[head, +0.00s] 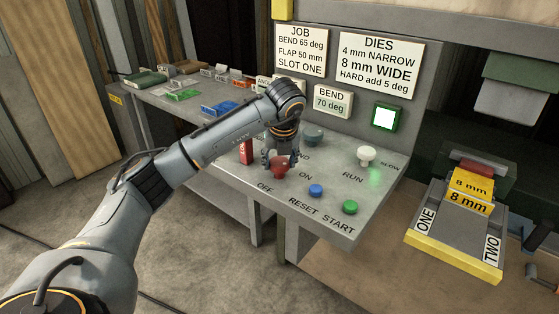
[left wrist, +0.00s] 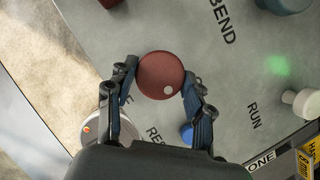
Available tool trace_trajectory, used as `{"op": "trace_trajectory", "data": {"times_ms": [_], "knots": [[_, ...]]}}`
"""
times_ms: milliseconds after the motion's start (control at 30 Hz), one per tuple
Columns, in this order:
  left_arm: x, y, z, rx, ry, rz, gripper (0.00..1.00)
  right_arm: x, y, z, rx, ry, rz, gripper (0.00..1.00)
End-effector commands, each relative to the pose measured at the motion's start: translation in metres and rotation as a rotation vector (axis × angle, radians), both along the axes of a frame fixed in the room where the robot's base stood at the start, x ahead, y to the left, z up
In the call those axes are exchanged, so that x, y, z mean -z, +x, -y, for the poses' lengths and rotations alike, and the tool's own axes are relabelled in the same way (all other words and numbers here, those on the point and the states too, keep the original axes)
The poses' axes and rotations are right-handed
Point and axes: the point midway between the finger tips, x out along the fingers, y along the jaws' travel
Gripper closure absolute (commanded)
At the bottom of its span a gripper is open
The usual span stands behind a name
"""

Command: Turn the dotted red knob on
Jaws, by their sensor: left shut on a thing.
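The red knob (head: 281,168) stands on the grey control panel (head: 325,215), between the printed words OFF and ON. In the left wrist view the round knob (left wrist: 158,70) shows one pale dot, on its lower right part. My left gripper (head: 279,157) comes down on the knob from above. In the left wrist view its two fingers (left wrist: 160,77) close on opposite sides of the knob. The finger undersides and the knob's base are hidden. My right gripper is not in view.
A blue button (head: 316,190), a green button (head: 350,207) and a white knob (head: 366,155) by RUN stand near. A dark teal knob (head: 313,136) is behind. A red upright block (head: 246,151) stands left of the gripper. A lit square (head: 385,117) shows on the backboard.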

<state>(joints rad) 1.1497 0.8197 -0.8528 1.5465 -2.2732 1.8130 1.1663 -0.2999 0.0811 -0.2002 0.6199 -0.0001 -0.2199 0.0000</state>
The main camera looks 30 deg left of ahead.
Motion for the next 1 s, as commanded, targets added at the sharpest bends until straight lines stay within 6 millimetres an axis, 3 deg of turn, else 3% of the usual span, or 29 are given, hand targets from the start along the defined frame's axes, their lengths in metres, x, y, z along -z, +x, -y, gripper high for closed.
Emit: {"op": "trace_trajectory", "data": {"times_ms": [67,100,200,500,633,1000], "knots": [[0.002,-0.001,0.000,-0.001,0.001,-0.003,0.80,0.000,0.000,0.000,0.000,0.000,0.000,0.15],[0.002,-0.001,0.000,-0.001,0.001,-0.003,0.40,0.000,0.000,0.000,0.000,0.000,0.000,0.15],[0.001,0.000,0.000,-0.001,0.000,-0.003,0.26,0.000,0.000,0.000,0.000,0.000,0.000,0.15],[0.000,0.000,0.000,0.001,0.000,0.000,0.26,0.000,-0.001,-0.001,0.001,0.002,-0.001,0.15],[-0.010,-0.002,0.003,0.001,0.001,0.002,0.26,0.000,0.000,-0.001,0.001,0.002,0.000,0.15],[-0.082,-0.024,0.023,0.003,0.001,0.004,0.26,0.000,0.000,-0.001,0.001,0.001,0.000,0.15]]}}
